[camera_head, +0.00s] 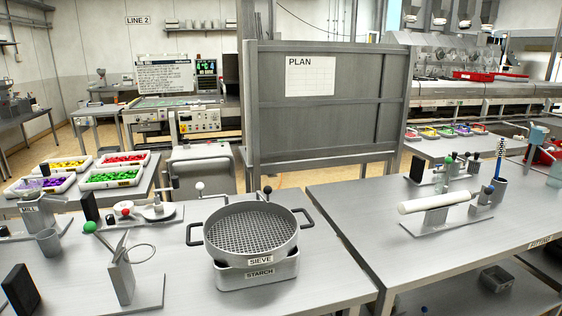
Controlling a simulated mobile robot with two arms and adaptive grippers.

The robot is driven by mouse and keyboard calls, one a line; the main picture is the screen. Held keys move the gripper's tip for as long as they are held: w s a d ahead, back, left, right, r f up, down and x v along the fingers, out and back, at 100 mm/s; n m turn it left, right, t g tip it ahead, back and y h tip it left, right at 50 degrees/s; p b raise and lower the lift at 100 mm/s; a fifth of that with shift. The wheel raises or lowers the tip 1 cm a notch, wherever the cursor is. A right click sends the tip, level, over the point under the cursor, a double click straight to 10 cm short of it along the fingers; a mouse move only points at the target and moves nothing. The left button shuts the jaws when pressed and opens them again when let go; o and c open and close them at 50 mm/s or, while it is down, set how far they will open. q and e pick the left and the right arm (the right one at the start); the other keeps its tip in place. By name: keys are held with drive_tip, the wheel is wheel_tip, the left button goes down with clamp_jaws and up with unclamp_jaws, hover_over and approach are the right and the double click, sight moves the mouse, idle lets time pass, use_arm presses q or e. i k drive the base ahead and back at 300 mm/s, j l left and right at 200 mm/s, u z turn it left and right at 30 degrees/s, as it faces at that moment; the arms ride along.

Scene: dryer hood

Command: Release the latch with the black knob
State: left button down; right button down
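Neither of my grippers is in view. A small black knob (267,190) stands on a short stem just behind the round metal sieve (253,228); its lower part is hidden by the sieve. A white knob (200,186) stands to its left, behind the sieve's left handle. Another small dark knob (489,190) is on a bracket at the right table. I cannot tell which dark knob belongs to a latch, or whether any latch is engaged.
The sieve rests on a metal base labelled STARCH (258,275) on the front left table. A green-knobbed lever (89,227) stands further left. A white roller (436,201) lies on a stand on the right table (400,265). A gap separates the tables.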

sight(268, 190)
drive_tip(key=j+z, duration=0.6)
drive_tip(key=z, duration=0.15)
drive_tip(key=j+z, duration=0.35)
drive_tip(key=k+l, duration=0.05)
drive_tip(key=l, duration=0.05)
